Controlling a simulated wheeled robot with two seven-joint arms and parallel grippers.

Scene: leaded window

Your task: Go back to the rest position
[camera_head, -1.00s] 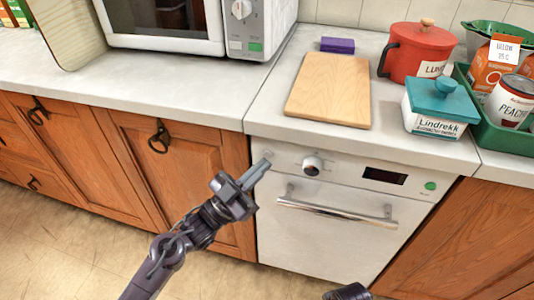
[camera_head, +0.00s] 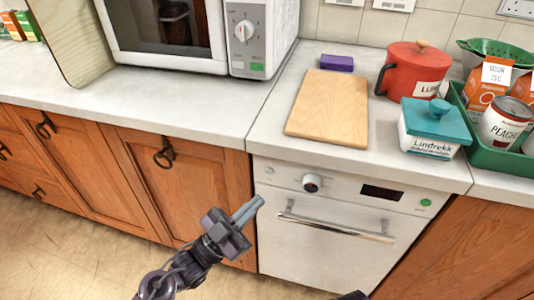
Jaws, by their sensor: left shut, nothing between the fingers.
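My left gripper (camera_head: 256,203) is shut and empty. It is in front of the wooden cupboard door and the left edge of the white dishwasher-like appliance (camera_head: 325,240), below the worktop edge. My left arm comes up from the bottom of the head view. A small dark part at the bottom edge, right of the middle, looks like a piece of my other arm; its gripper does not show.
On the worktop (camera_head: 215,100) stand a microwave (camera_head: 250,35), a wooden board (camera_head: 330,107), a purple block (camera_head: 337,63), a red pot (camera_head: 412,70), a white box with a teal lid (camera_head: 432,128) and a green tray (camera_head: 490,158) with cartons and a can. Door handles (camera_head: 164,153) stick out.

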